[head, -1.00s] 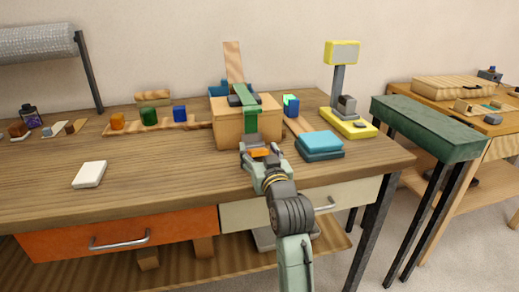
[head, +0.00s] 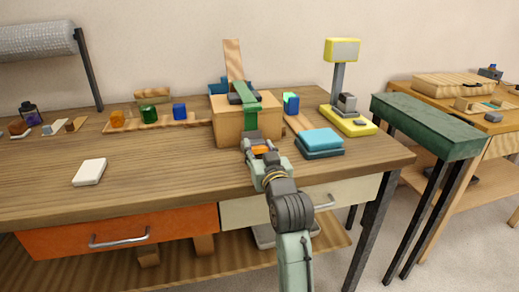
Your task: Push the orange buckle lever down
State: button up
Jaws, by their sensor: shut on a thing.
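The orange buckle lever (head: 261,149) sits low on the front of a wooden box (head: 230,128), at the lower end of a green strap (head: 250,117). A dark grey buckle part (head: 251,135) is just above it. My gripper (head: 260,155) is at the lever, its fingers on either side of the orange piece. It appears shut on the lever. The fingers hide part of the lever, so its exact angle is hard to tell.
Blue stacked blocks (head: 319,143) lie right of the box, near a yellow scale-like stand (head: 348,120). A white block (head: 89,172) lies at left. Coloured pieces stand on a wooden rail (head: 190,126). The table front between is clear.

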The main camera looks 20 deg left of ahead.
jog(key=shift+f+b, duration=0.5)
jog(key=shift+b, duration=0.75)
jog(key=shift+s+d+t+y+b, duration=0.1)
jog(key=shift+t+y+b, duration=0.35)
jog(key=shift+b, duration=0.25)
jog(key=shift+r, duration=0.15)
jog(key=o, duration=1.2)
jog(key=shift+c, duration=0.2)
jog(key=shift+s, duration=0.1)
jog(key=v, duration=0.7)
jog(key=shift+s+d, duration=0.15)
jog(key=shift+s, duration=0.05)
